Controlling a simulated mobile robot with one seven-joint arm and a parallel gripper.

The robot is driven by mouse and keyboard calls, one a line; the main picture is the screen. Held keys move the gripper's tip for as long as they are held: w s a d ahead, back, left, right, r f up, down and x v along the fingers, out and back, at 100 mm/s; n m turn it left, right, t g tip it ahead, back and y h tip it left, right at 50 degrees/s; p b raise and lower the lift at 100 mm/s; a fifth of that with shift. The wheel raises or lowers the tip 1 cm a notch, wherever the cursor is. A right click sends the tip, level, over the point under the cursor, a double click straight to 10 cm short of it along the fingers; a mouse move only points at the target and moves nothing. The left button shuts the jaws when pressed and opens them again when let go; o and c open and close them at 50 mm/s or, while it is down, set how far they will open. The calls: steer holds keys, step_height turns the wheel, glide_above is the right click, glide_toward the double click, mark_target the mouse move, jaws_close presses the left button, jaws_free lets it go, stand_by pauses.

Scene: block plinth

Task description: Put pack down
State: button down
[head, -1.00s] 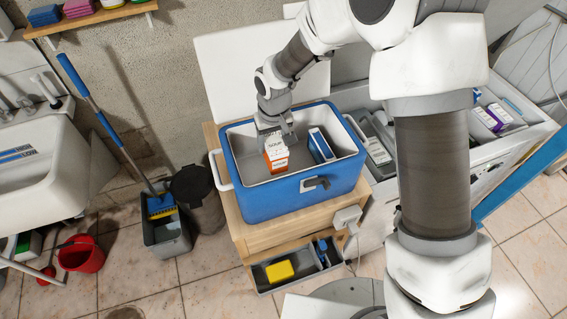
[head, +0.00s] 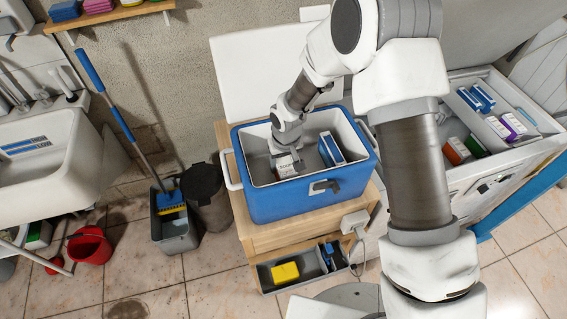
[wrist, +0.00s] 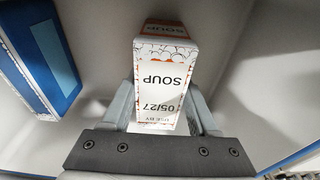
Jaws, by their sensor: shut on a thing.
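The pack, a white and orange soup carton (wrist: 166,75) marked SOUP and 05/27, is between the two fingers of my gripper (wrist: 164,112) in the wrist view. In the head view my gripper (head: 286,158) is down inside the open blue cooler (head: 312,202), shut on the carton (head: 288,171), which is partly hidden by the fingers. The carton is close to the cooler's pale inner floor; I cannot tell whether it touches it.
A blue and white box (head: 330,149) stands in the cooler to the right; the wrist view shows it at left (wrist: 42,50). The cooler sits on a wooden stand (head: 262,243) with an open drawer (head: 300,270). An open chest with several packs (head: 490,125) is at right.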

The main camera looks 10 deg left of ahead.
steer(key=shift+c, duration=0.8)
jaws_free()
steer(key=r, duration=0.4)
steer(key=s+r, duration=0.1)
steer(key=r, duration=0.3)
steer(key=d+r, duration=0.1)
steer(key=r, duration=0.3)
steer(key=shift+s, duration=0.3)
steer(key=s+d+r+m+t, duration=0.2)
steer(key=s+d+r+m, duration=0.1)
steer(key=d+r, duration=1.15)
steer(key=s+d+r+m+t, duration=0.1)
steer(key=s+d+r, duration=0.3)
steer(key=s+d, duration=0.2)
steer(key=s+d+r+m+t+h, duration=0.1)
steer(key=s+d+r+m, duration=0.1)
steer(key=s+d, duration=0.3)
steer(key=s+r, duration=0.1)
steer(key=s, duration=0.3)
steer(key=shift+d+r, duration=0.35)
steer(key=shift+d, duration=0.05)
